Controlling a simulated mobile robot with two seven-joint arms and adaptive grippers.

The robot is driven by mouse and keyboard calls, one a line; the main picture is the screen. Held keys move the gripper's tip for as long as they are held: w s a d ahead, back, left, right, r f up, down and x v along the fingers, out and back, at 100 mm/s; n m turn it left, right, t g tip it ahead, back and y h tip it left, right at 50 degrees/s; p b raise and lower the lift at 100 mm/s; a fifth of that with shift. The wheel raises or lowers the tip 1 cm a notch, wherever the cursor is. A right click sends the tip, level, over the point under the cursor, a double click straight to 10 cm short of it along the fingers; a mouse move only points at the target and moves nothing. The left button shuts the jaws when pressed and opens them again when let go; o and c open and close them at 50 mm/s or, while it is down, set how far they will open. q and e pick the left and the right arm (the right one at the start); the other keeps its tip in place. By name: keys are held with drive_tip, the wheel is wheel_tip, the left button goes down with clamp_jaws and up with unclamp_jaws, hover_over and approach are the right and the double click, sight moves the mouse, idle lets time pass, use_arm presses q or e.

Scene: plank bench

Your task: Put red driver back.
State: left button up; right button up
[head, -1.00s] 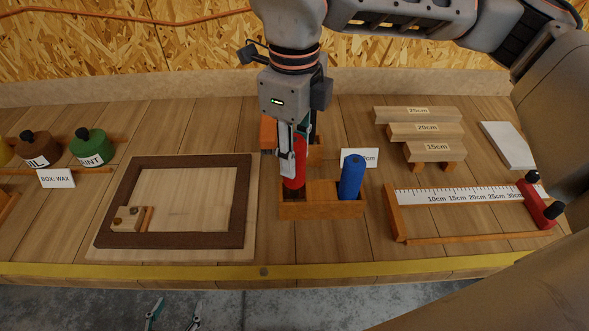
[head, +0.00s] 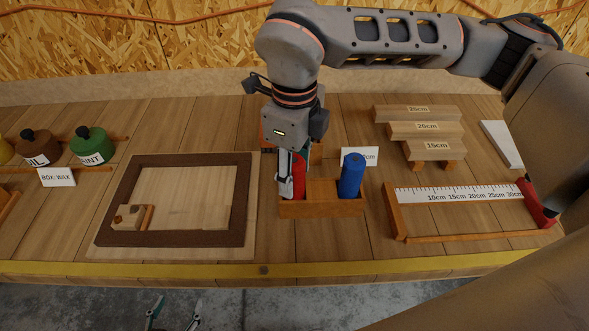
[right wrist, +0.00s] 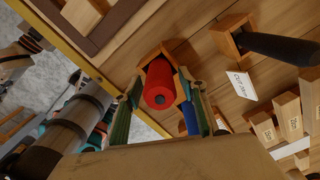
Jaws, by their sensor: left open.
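The red driver (head: 299,178) stands upright in the left compartment of the small wooden rack (head: 322,209). Its handle end faces the camera in the right wrist view (right wrist: 160,88). My right gripper (head: 292,185) is around the handle from above. Its fingers (right wrist: 164,100) stand on either side of the handle with gaps showing, so it looks open. The driver's lower end is hidden in the rack. A blue driver (head: 351,176) stands in the rack's right compartment. My left gripper (head: 174,312) is open and empty below the bench's front edge.
A brown frame on a board (head: 243,200) lies left of the rack. A label card (head: 372,156) stands behind the blue driver. Stepped wood blocks (head: 428,128) and a ruler jig (head: 455,192) are on the right. Paint tins (head: 92,146) stand at far left.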

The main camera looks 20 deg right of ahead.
idle(0.3)
wheel_tip(320, 180, up, 12)
drive_tip(key=shift+r+b, duration=0.2)
drive_tip(key=shift+b, duration=0.2)
idle(0.5)
